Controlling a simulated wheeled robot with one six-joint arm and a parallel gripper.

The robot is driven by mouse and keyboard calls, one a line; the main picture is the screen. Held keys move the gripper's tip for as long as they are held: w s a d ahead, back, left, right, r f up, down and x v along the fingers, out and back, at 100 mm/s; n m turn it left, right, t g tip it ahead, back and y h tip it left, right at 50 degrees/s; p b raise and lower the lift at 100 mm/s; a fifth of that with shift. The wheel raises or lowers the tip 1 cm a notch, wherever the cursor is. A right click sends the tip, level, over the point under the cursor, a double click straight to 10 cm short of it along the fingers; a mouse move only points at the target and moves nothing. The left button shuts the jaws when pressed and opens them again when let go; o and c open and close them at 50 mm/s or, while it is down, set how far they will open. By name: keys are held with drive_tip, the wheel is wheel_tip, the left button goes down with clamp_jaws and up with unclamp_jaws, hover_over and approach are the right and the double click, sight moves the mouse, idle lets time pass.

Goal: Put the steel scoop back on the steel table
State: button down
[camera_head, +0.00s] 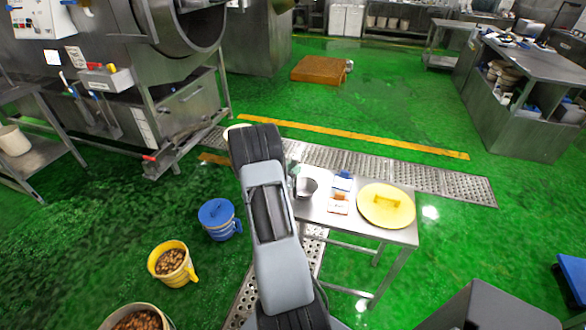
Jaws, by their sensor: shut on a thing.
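The steel scoop (307,187) shows as a small grey metal cup at the left part of the steel table (318,214), just right of my arm. My arm reaches up the middle of the picture and covers the table's left end. Only a narrow grey edge of my gripper (293,181) shows beside the arm; its fingertips are mostly hidden. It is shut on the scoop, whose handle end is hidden. I cannot tell whether the scoop touches the table top.
A yellow lid (386,206), a card (338,204) and a blue-and-white item (343,182) lie on the table. A drum machine (110,60) stands behind.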

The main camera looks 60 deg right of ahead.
drive_tip(key=shift+f, duration=0.15)
drive_tip(key=c, duration=0.9)
unclamp_jaws()
drive_tip(key=shift+c, duration=0.2)
